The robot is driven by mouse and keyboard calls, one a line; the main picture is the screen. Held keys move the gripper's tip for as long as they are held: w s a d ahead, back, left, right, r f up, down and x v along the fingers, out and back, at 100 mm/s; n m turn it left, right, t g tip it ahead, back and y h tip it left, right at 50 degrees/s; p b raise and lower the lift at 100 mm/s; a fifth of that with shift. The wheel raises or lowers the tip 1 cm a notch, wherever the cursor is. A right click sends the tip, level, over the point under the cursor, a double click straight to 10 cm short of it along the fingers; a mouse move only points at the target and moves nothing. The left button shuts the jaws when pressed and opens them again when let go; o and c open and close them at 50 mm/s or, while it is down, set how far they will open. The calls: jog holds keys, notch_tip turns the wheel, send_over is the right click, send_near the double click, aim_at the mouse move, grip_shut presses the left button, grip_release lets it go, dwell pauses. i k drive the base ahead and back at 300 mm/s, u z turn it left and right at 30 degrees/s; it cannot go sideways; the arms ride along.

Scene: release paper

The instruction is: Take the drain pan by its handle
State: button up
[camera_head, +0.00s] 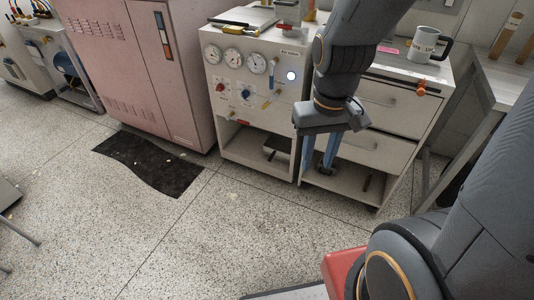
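Drawers (385,103) stand right of my wrist, with a mug (424,45) on top. A pink cabinet (135,55) stands to the left. A dark mat (148,163) lies on the otherwise clear floor before it. A table leg (458,140) is at right.

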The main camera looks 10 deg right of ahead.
aim_at(277, 147)
jog(key=u, duration=1.5)
jog(key=i, duration=1.05)
jog(key=z, duration=1.55)
